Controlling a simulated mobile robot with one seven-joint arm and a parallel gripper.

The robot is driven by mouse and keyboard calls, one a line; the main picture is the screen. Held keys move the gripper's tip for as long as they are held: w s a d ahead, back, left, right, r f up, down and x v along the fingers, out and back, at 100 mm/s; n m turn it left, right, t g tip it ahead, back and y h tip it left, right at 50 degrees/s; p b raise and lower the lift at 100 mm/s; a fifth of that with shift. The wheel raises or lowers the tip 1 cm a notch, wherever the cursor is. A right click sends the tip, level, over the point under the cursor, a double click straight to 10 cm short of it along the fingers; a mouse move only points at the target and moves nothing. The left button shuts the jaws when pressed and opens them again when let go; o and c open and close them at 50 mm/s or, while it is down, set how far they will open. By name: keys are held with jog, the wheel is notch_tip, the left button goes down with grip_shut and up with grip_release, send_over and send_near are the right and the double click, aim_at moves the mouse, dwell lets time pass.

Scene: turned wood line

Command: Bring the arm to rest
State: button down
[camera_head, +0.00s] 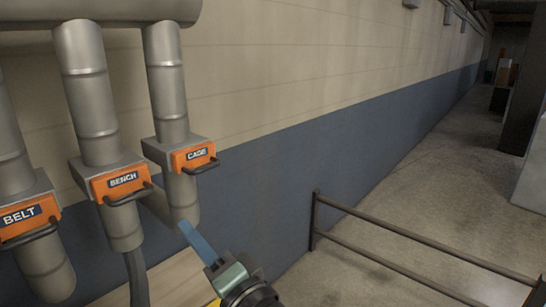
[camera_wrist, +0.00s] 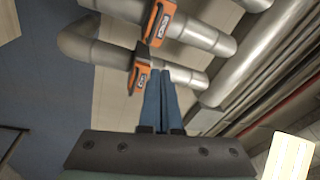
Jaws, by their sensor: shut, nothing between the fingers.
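My gripper (camera_head: 184,226) has long blue fingers and reaches up from the bottom middle of the head view. Its tips lie just under the lower end of the CAGE pipe in the picture. In the wrist view my gripper (camera_wrist: 160,78) has its two blue fingers together, with nothing between them. The fingers overlap the grey CAGE pipe there. I cannot tell whether they touch it. The orange CAGE gate (camera_head: 193,157) with its dark handle is above the tips; it also shows in the wrist view (camera_wrist: 141,72).
The orange BENCH gate (camera_head: 124,180) and BELT gate (camera_head: 28,218) sit on grey pipes to the left. A dark railing (camera_head: 400,240) crosses the lower right. The blue and cream wall (camera_head: 300,160) runs behind. Open concrete floor (camera_head: 440,190) lies beyond the railing.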

jog(key=s+d+r+n+t+h, duration=0.2)
jog(key=d+r+n+t+h, duration=0.15)
jog(key=r, duration=0.55)
jog(key=s+d+r+n+t+h, duration=0.1)
jog(key=d+r+n+t+h, duration=0.25)
jog(key=r, duration=0.55)
jog(key=s+d+r+m+t+h, duration=0.1)
jog(key=s+d+r+t+h, duration=0.5)
jog(key=s+r, duration=0.4)
jog(key=shift+d+r+t+h, duration=0.3)
jog(key=shift+d+r+h, duration=0.35)
jog(key=shift+r+h, duration=0.1)
